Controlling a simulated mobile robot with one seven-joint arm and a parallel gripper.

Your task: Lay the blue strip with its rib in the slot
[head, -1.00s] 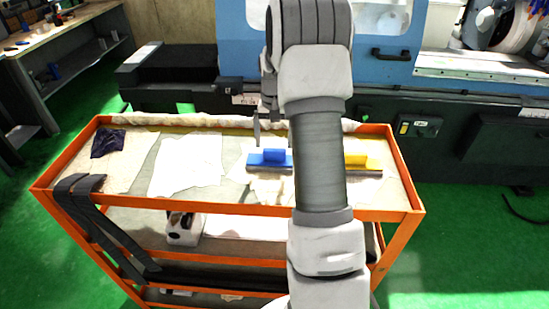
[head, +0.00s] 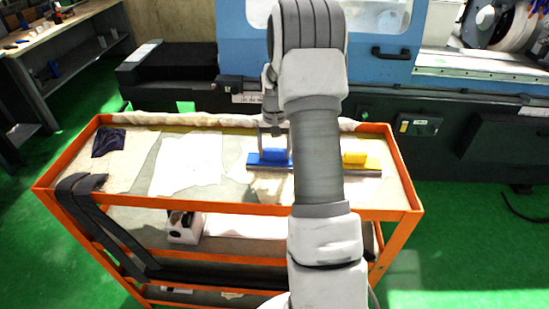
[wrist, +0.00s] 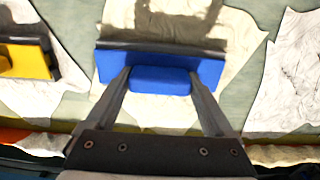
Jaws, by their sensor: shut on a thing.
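The blue strip (head: 256,160), with a raised block on it, is on the tabletop of the orange cart, beside or on a dark bar (head: 310,171). In the wrist view the wide blue strip (wrist: 105,65) lies along the dark bar (wrist: 165,47). My gripper (head: 275,151) reaches down from above. In the wrist view my gripper (wrist: 160,77) is shut on the raised blue block, one finger at each end. The strip's rib and the slot are not visible. I cannot tell whether the strip touches the bar.
White cloths (head: 187,165) and a dark cloth (head: 108,143) lie to the left. The orange cart rim (head: 215,208) stands raised around the top. A blue machine (head: 240,60) stands behind.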

